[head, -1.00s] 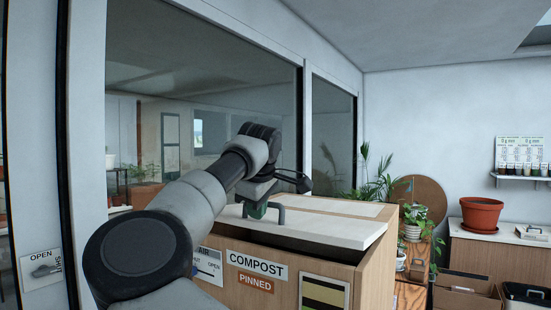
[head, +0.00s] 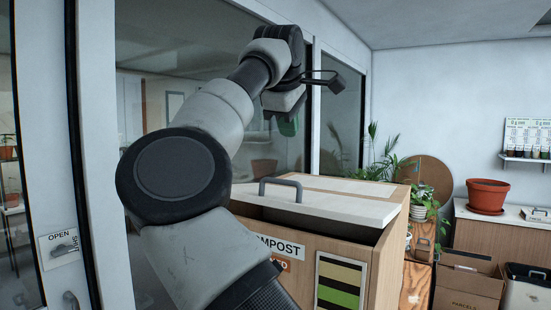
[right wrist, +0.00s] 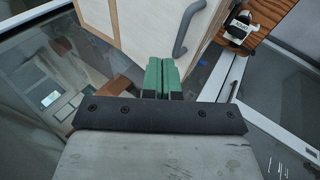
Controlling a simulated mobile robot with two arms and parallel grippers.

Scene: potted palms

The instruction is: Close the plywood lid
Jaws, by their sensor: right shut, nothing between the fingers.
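The plywood lid (head: 335,206) is a pale panel with a grey bar handle (head: 280,188), on top of the wooden compost box (head: 387,262). A dark gap shows between the lid's front edge and the box's front panel. My right gripper (head: 288,127) has green fingertips and hangs above the handle, apart from it. In the right wrist view its fingers (right wrist: 160,78) are shut and empty, with the handle (right wrist: 187,28) beside and beyond them. My right arm hides the box's left part. My left gripper is not in view.
A glass window wall stands behind the arm. Palms (head: 380,155) and a potted plant (head: 420,203) stand beyond the box. A terracotta pot (head: 487,196) sits on a cabinet at right, with a cardboard box (head: 468,283) below. Air above the lid's right side is free.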

